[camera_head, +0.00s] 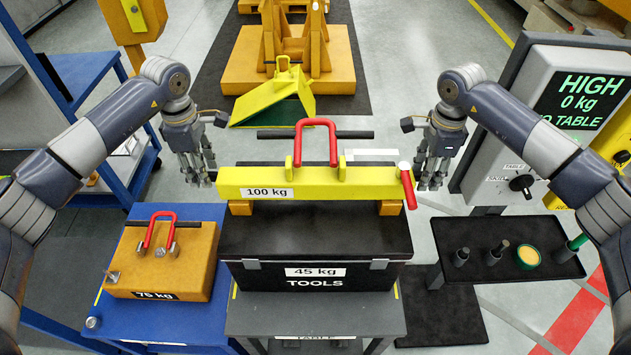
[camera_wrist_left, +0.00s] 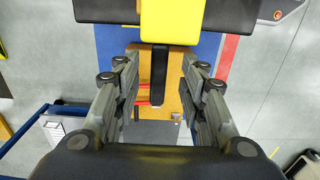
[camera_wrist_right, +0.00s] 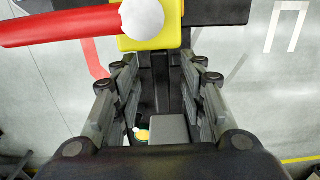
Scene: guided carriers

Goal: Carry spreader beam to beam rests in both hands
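The yellow spreader beam (camera_head: 318,181), marked 100 kg, lies level over a black tool case (camera_head: 315,235). It has a red shackle on top and a red lever with a white knob at its right end. Orange blocks (camera_head: 241,208) (camera_head: 390,208) show under it; whether these are the beam rests I cannot tell. My left gripper (camera_head: 198,178) is open beside the beam's left end, which shows in the left wrist view (camera_wrist_left: 170,22). My right gripper (camera_head: 432,183) is open beside the right end, which shows in the right wrist view (camera_wrist_right: 152,40). Both appear empty.
A 75 kg block (camera_head: 170,265) with a red handle sits on a blue surface at left. A dark tray (camera_head: 497,262) with small items is at right, below a scale display (camera_head: 580,100). A yellow-green wedge (camera_head: 272,95) and an orange stand (camera_head: 335,70) are behind.

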